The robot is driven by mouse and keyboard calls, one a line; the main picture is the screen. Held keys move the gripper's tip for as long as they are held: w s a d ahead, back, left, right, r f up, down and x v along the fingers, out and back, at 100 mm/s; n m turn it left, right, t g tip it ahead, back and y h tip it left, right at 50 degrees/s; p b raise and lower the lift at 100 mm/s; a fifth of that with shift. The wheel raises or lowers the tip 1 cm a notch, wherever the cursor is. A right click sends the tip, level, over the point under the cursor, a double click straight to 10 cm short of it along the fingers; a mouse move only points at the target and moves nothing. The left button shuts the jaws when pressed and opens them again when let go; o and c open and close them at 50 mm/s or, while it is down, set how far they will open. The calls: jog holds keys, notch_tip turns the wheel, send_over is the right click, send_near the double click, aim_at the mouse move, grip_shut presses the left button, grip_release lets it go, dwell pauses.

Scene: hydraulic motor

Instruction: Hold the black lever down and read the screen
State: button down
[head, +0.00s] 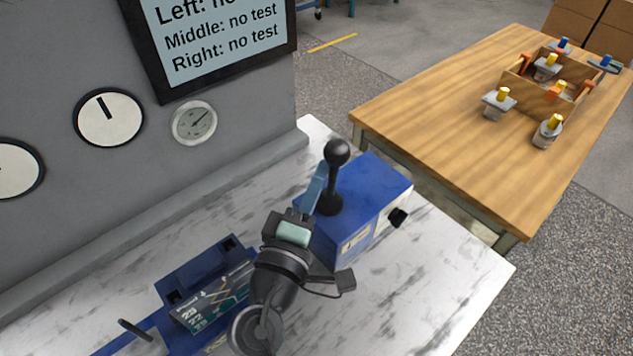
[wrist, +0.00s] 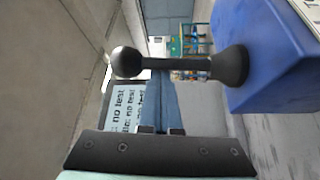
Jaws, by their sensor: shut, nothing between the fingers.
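The black lever (head: 333,185) stands upright on the blue box, its ball knob on top. In the wrist view the lever (wrist: 185,67) lies across the picture, knob at left. My gripper (head: 321,168) is shut and empty, its blue fingers just left of the lever shaft. In the wrist view my gripper's fingertips (wrist: 165,80) end at the shaft; I cannot tell whether they touch it. The screen (head: 220,38) on the grey panel reads "Middle: no test" and "Right: no test". Its "Left" line is cut off after "no". The screen (wrist: 122,112) is partly hidden in the wrist view.
The blue box (head: 365,200) has a black knob (head: 398,217) on its right side. Dial gauges (head: 108,118) sit on the panel at left. A wooden table (head: 455,120) with a wooden crate (head: 517,82) and several parts stands at right. The marble-like bench top (head: 440,270) is clear at front right.

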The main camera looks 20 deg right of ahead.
jog(key=shift+s+d+f+m+t+h+b, duration=0.15)
jog(key=shift+s+f+m+h+b, duration=0.3)
jog(key=shift+b, duration=1.05)
jog(key=shift+s+d+f+m+t+h+b, duration=0.25)
jog(key=shift+m+b, duration=0.4)
jog(key=shift+b, duration=0.85)
jog(key=shift+s+r+m+b, duration=0.15)
jog(key=shift+s+m+b, duration=0.3)
jog(key=shift+b, duration=0.45)
jog(key=shift+s+d+r+b, duration=0.1)
jog(key=shift+s+b, duration=0.1)
jog(key=shift+b, duration=0.25)
jog(key=shift+s+d, duration=0.1)
jog(key=shift+s, duration=0.05)
